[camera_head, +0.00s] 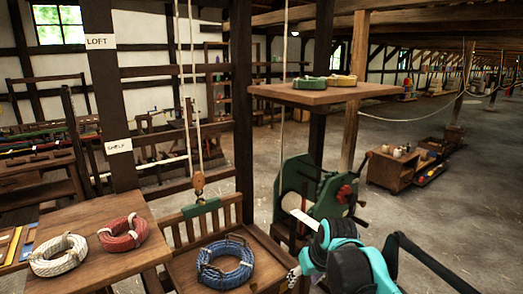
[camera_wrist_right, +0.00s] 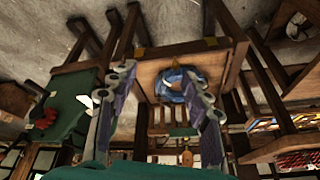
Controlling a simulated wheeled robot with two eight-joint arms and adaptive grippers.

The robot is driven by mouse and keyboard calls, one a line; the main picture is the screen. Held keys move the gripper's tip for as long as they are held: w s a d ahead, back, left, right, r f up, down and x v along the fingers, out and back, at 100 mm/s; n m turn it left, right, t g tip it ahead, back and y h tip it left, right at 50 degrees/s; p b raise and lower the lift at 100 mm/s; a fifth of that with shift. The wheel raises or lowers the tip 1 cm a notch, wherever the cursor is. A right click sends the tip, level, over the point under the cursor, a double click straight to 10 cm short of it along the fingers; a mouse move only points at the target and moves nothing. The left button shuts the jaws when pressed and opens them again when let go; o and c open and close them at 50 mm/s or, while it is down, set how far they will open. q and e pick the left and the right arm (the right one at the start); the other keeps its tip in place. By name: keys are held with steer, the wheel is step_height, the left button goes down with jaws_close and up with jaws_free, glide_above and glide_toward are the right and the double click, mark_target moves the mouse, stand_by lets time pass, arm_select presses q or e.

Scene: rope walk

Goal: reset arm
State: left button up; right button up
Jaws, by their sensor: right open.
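My right arm (camera_head: 345,255), teal and black, comes in at the lower right of the head view. Its gripper (camera_head: 293,277) is at the bottom edge, to the right of the blue rope coil, and only partly shows. In the right wrist view the two fingers of the gripper (camera_wrist_right: 158,78) stand wide apart with nothing held between them. The blue rope coil (camera_head: 225,262) lies on a wooden platform (camera_head: 184,265); it also shows beyond the fingers in the wrist view (camera_wrist_right: 180,84). My left gripper is not in view.
A white coil (camera_head: 59,255) and a red coil (camera_head: 123,233) lie on a left wooden table (camera_head: 98,273). A high shelf (camera_head: 325,92) holds green and yellow coils. A green machine (camera_head: 312,190) stands close behind my right arm.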

steer(key=s+d+f+m+t+h, duration=0.1)
steer(key=s+d+f, duration=0.2)
steer(key=s, duration=0.6)
steer(key=s+d+f+m+t, duration=0.1)
steer(key=s+d+f+t, duration=0.1)
steer(key=s, duration=0.8)
step_height(320, 180, down, 2)
steer(key=shift+s+d+f+h, duration=0.1)
steer(key=shift+s+d+h, duration=0.15)
steer(key=shift+d+h, duration=0.25)
steer(key=shift+d, duration=0.1)
